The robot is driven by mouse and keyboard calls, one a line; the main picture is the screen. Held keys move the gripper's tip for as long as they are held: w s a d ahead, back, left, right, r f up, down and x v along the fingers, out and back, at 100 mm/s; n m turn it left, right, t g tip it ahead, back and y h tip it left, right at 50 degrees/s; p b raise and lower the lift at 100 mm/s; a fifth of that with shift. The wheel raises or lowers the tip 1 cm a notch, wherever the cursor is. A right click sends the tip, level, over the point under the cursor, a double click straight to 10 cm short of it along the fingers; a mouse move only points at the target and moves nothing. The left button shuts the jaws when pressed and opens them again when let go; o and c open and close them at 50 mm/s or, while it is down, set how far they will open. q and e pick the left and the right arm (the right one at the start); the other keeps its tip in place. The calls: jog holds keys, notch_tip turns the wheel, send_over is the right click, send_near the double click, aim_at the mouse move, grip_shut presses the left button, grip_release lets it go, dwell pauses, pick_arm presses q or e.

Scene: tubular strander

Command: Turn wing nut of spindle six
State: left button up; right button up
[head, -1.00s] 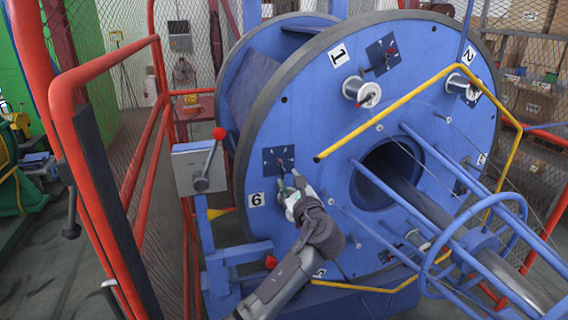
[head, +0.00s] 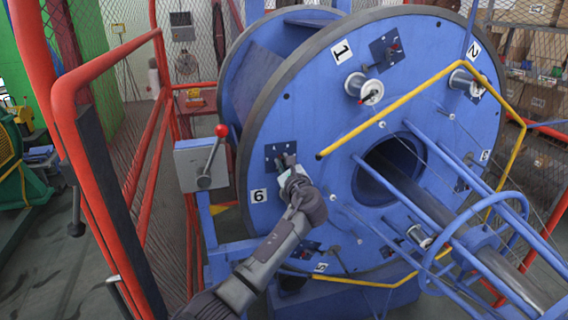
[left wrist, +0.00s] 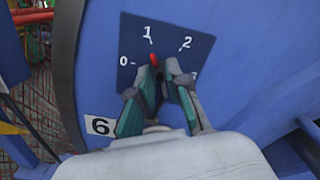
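The dark blue dial plate (head: 281,155) of spindle six is on the big blue disc, above the white label 6 (head: 258,195). In the left wrist view the plate (left wrist: 197,45) carries the numbers 0, 1, 2 and a partly hidden 3. My left gripper (head: 286,161) is in front of the plate. In the left wrist view its fingertips (left wrist: 162,72) are a little apart, close to the nut on either side. Whether they touch it cannot be told. My right gripper is not in view.
A grey box with a red-knobbed lever (head: 211,160) stands left of the disc (head: 330,120). A yellow bar (head: 395,108) and blue tubes (head: 415,190) project on the right. A red fence (head: 75,110) bounds the left side.

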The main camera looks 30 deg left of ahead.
pick_arm(q)
grip_shut()
jog(key=shift+m+p, duration=5.9)
jog(key=shift+p, duration=2)
jog(key=shift+f, duration=0.1)
